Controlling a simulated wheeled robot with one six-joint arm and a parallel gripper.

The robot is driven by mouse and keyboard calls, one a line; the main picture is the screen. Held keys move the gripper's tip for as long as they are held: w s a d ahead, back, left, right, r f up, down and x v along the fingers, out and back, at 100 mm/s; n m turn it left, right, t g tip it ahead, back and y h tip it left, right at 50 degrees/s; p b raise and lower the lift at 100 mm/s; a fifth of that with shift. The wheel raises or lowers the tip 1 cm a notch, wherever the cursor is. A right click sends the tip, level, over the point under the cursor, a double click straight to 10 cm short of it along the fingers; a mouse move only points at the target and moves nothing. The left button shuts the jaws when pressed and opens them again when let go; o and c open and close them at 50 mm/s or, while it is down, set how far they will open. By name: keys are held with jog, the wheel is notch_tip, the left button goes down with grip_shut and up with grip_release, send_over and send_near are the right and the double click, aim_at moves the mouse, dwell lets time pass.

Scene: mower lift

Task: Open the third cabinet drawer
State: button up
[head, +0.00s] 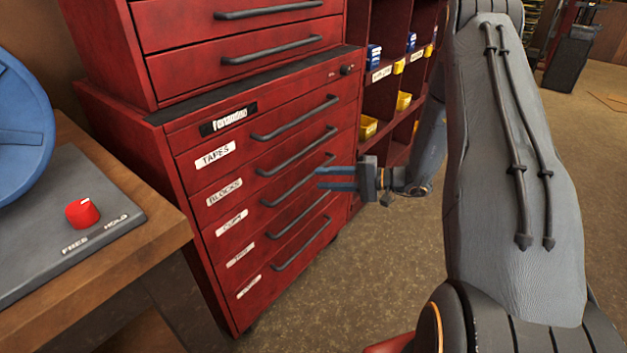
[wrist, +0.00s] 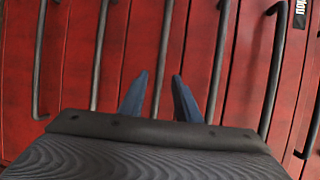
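The red cabinet (head: 190,130) stands left of centre in the head view, with several labelled drawers that look shut. The third labelled drawer (head: 250,228) has a dark bar handle (head: 292,187). My gripper (head: 318,178) points at the drawer fronts near the right part of that handle. In the wrist view my gripper (wrist: 160,85) is open, with two blue fingers apart. The third handle (wrist: 163,50) runs lengthwise between the fingers, with a gap on each side. I cannot tell whether the fingertips reach past the bar.
The neighbouring handles, second (wrist: 219,55) and fourth (wrist: 100,50), lie close on either side. A workbench (head: 150,235) with a red knob (head: 82,212) stands at left. Red shelving (head: 385,110) with small bins is behind my arm. The floor (head: 385,270) before the cabinet is clear.

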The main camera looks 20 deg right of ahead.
jog(key=shift+x, duration=2.1)
jog(key=shift+c, duration=0.3)
grip_shut()
